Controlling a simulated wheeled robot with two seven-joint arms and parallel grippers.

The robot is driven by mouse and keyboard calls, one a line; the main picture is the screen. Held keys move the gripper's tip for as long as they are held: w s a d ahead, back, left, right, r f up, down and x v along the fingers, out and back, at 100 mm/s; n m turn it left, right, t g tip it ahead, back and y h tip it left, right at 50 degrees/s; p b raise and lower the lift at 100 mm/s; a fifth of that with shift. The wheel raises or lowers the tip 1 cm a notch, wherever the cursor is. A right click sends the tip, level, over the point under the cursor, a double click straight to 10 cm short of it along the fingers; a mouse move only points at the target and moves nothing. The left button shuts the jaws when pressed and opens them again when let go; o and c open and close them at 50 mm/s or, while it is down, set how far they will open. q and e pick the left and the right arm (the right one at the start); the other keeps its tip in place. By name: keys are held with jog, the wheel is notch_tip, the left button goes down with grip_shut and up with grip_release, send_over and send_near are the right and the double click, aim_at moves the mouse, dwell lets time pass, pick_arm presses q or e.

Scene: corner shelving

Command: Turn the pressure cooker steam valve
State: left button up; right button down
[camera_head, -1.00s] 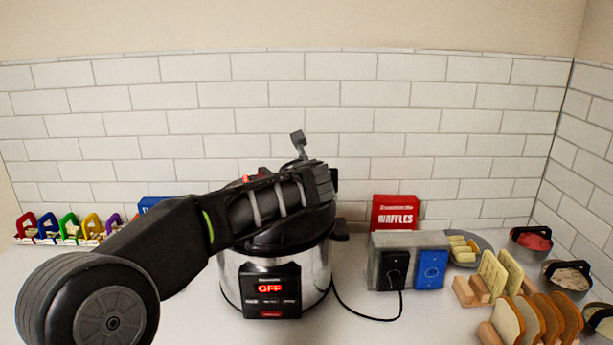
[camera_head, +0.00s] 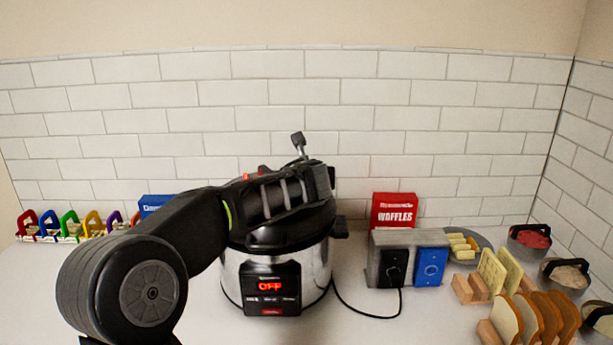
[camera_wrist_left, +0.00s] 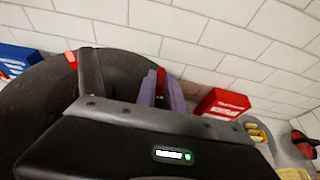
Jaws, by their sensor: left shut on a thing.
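The pressure cooker (camera_head: 325,262) stands on the counter, silver with a black lid and a red "OFF" display. My left arm crosses in front of its lid in the head view and hides most of the lid top. Small red parts (camera_head: 263,168) show just above my arm. In the left wrist view the dark lid (camera_wrist_left: 40,105) fills the left side. My left gripper (camera_wrist_left: 161,85) is over the lid, its greyish-purple fingers shut on a narrow red piece that looks like the steam valve. A separate red part (camera_wrist_left: 71,60) shows farther left. My right gripper is out of view.
A black plug and blue switch box (camera_head: 431,268) sits right of the cooker, with a cord between. A red waffles box (camera_head: 394,211) stands behind it. Bread slices (camera_head: 535,318) in racks are at right. Colourful clips (camera_head: 70,224) line the left back. A tiled wall closes the back.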

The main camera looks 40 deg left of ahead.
pick_arm(q)
jog(key=shift+w+d+n+y, duration=0.1)
jog(key=shift+d+n+y, duration=0.05)
jog(key=shift+n+y, duration=0.2)
grip_shut()
jog(key=shift+w+d+n+g+y, duration=0.15)
jog(key=shift+n+g+y, duration=0.2)
jog(key=shift+g, duration=0.25)
jog(key=shift+w+d+r+n+g+y+p, duration=0.1)
jog(key=shift+w+d+n+g+y+p, duration=0.15)
jog(key=shift+n+g+y, duration=0.35)
jog(key=n+g+p, duration=0.1)
jog(key=p, duration=0.1)
jog(key=w+n+g+y+p, duration=0.1)
jog(key=n+g+p, duration=0.1)
jog(key=n+g+y+p, duration=0.1)
jog(key=p, duration=0.1)
jog(key=shift+w+d+r, duration=0.15)
jog(key=shift+d+r, duration=0.05)
jog(key=shift+d, duration=0.15)
jog(key=shift+w+f+n+g+y, duration=0.2)
jog(key=shift+n+g+y, duration=0.2)
jog(key=shift+n+g, duration=0.5)
jog(key=shift+w+n+g+p, duration=0.2)
jog(key=shift+n+g+p, duration=0.15)
jog(key=shift+n+g, duration=0.45)
jog(key=shift+g, duration=0.3)
jog(key=o, duration=0.7)
grip_release()
jog(key=shift+f, duration=0.1)
